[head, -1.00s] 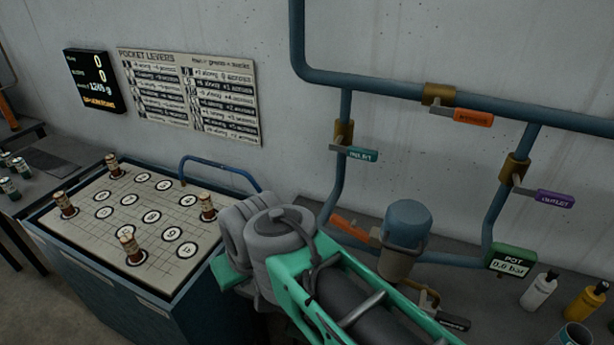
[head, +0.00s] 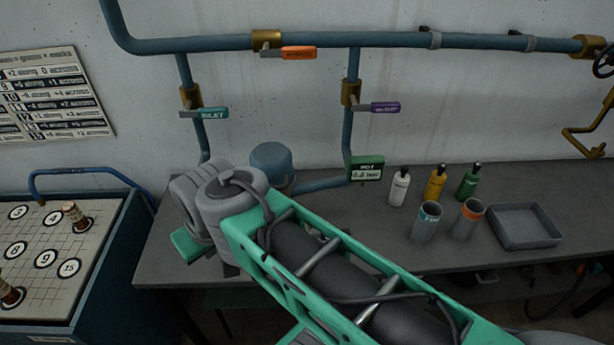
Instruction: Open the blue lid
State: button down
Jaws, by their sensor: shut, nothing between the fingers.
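The blue lid (head: 271,159) is a rounded dome on the pot that stands at the back of the grey bench, near the wall. It looks shut. My arm crosses the foreground and hides most of the pot body below the lid.
Blue pipes carry a teal INLET lever (head: 210,113), a purple lever (head: 385,107) and an orange lever (head: 298,53). A green gauge (head: 367,169), several bottles, two cups and a grey tray (head: 525,243) are to the right. A peg board (head: 41,223) stands left.

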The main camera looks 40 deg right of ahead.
aim_at(274, 159)
jog(key=z, duration=0.45)
jog(key=k, duration=1.15)
jog(key=u, duration=1.4)
jog(key=i, duration=1.8)
jog(key=z, duration=1)
jog(key=i, duration=0.55)
jog(key=z, duration=0.45)
